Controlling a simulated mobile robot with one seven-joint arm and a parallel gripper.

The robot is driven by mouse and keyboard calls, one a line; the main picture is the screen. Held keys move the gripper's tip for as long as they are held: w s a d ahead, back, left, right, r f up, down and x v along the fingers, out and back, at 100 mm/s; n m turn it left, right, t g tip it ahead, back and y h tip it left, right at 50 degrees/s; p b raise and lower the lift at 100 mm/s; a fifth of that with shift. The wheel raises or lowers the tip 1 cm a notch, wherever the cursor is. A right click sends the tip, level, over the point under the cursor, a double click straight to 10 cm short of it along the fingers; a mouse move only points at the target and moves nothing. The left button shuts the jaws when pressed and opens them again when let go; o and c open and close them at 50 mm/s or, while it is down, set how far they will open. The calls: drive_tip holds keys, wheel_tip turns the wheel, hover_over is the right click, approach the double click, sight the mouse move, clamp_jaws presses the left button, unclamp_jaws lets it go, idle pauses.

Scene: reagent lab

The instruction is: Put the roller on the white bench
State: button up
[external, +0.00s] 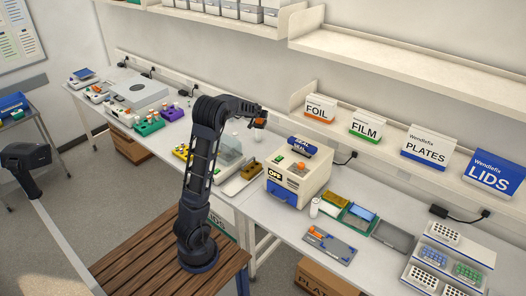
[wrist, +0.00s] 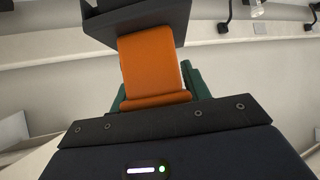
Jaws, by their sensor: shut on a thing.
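My gripper (external: 260,122) is raised above the long white bench (external: 284,222) in the external view, at the end of my bent arm. It is shut on an orange piece, which I take to be the roller (wrist: 151,68). In the wrist view the roller's wide orange face lies between the two dark jaws, with dark green parts (wrist: 197,82) showing behind it. The rest of the roller is hidden by the jaws. In the external view the held piece is a small orange patch well clear of the bench top.
A cream sealer machine (external: 298,182) marked OFF stands right of my arm. A shelf (external: 385,137) with labelled boxes runs above the bench.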

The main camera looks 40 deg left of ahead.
sight(259, 119)
drive_tip(key=shift+s+a+f, duration=0.15)
drive_tip(key=shift+a+f, duration=0.1)
drive_tip(key=shift+f, duration=0.3)
drive_tip(key=shift+s+a+f, duration=0.1)
drive_tip(key=shift+a+f, duration=0.15)
drive_tip(key=shift+f, duration=0.3)
drive_tip(key=shift+f, duration=0.1)
drive_tip(key=shift+f, duration=0.4)
wheel_tip(259, 119, down, 19)
drive_tip(key=shift+f, duration=0.1)
drive_tip(key=shift+f, duration=0.25)
